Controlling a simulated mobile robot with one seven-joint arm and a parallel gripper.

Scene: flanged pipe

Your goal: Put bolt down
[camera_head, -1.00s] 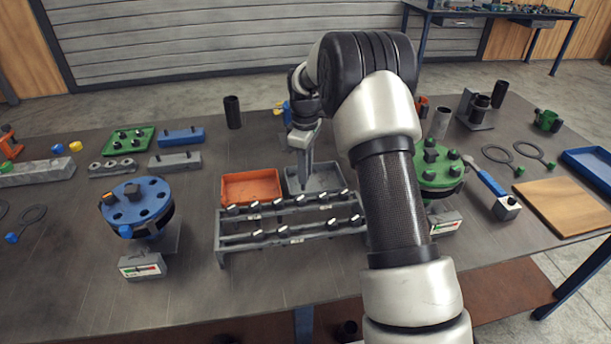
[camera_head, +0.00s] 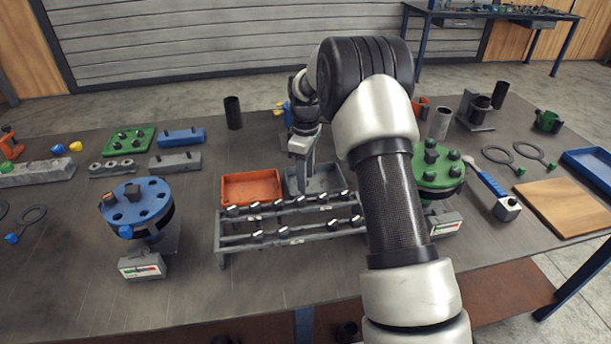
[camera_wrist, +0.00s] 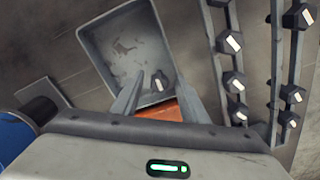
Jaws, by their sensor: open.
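My gripper (camera_wrist: 157,98) is open over the grey tray (camera_wrist: 105,50), its two fingers pointing down into it. A dark bolt with a pale mark on its head (camera_wrist: 159,82) lies in the tray, seen between and just beyond the fingertips and apparently free of them. In the head view my gripper (camera_head: 301,182) is above the grey tray (camera_head: 332,172), and the bolt inside cannot be made out there.
An orange tray (camera_head: 251,188) stands left of the grey one. A two-row rack (camera_head: 290,231) of several bolts is in front. A blue flange (camera_head: 137,202) stands left and a green flange (camera_head: 437,170) right, partly behind my arm. Bare tabletop lies front left.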

